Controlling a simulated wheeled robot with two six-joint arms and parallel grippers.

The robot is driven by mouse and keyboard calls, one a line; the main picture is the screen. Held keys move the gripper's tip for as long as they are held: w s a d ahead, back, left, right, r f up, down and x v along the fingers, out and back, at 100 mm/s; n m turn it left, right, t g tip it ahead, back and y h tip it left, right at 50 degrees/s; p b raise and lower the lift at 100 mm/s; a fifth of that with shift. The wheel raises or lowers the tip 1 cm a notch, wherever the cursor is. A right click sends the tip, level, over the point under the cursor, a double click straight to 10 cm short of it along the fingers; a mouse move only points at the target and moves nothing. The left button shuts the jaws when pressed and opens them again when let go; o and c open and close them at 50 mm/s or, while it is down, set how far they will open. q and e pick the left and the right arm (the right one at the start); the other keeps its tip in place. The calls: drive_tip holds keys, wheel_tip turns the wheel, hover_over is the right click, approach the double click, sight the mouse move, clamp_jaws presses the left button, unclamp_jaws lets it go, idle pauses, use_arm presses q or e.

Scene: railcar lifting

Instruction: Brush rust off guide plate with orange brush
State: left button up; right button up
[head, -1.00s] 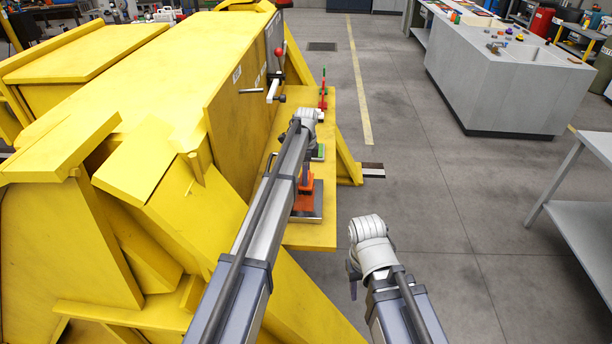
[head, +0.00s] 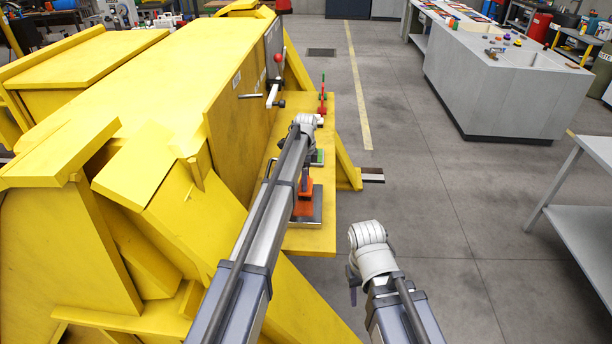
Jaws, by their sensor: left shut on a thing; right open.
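The orange brush (head: 302,208) stands on a grey guide plate (head: 316,217) on the yellow ledge beside the big yellow frame. My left gripper (head: 304,183) points down and is shut on the brush from above. My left arm hides part of the brush and the left side of the plate. The brush looks in contact with the plate, but I cannot tell for certain. Any rust on the plate is too small or hidden to see. My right gripper (head: 353,292) is open and empty over the floor to the right of the ledge, partly hidden by its wrist.
A green block (head: 318,157) sits farther along the yellow ledge (head: 318,240). Beyond it stands a red and green upright piece (head: 322,95). A grey bench (head: 500,95) stands right; floor between is clear.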

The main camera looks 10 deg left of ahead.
use_arm(q)
drive_tip(key=shift+s, duration=0.6)
drive_tip(key=shift+s+d+f, duration=0.1)
drive_tip(key=shift+s, duration=0.05)
drive_tip(key=shift+c, duration=0.6)
drive_tip(key=shift+s+d, duration=0.15)
drive_tip(key=shift+s, duration=1.55)
drive_tip(key=shift+s+d, duration=0.15)
drive_tip(key=shift+s, duration=0.8)
drive_tip(key=shift+s+d, duration=0.1)
drive_tip(key=shift+s, duration=0.85)
drive_tip(key=shift+s+d, duration=0.15)
drive_tip(key=shift+s, duration=1.6)
drive_tip(key=shift+a+f, duration=0.1)
drive_tip(key=shift+a, duration=0.15)
